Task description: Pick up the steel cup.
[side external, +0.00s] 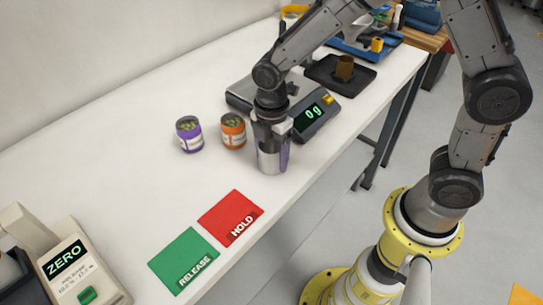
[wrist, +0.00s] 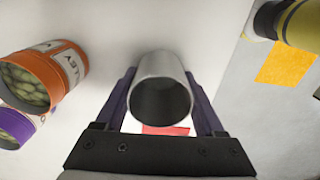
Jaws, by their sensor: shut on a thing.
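The steel cup (side external: 271,160) is a plain grey metal cylinder near the table's front edge. It stands upright in the side view, with my gripper (side external: 272,142) around its upper part from above. In the wrist view the cup (wrist: 160,88) shows its dark open mouth between the two purple-grey fingers of my gripper (wrist: 161,100). The fingers are shut on its sides. I cannot tell whether the cup's base touches the table.
An orange-labelled jar (side external: 232,131) and a purple-labelled jar (side external: 189,134) stand left of the cup. A scale (side external: 314,118) reading 0 g is behind it. A red HOLD card (side external: 231,217) and green RELEASE card (side external: 184,260) lie in front. A ZERO device (side external: 72,265) stands front left.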

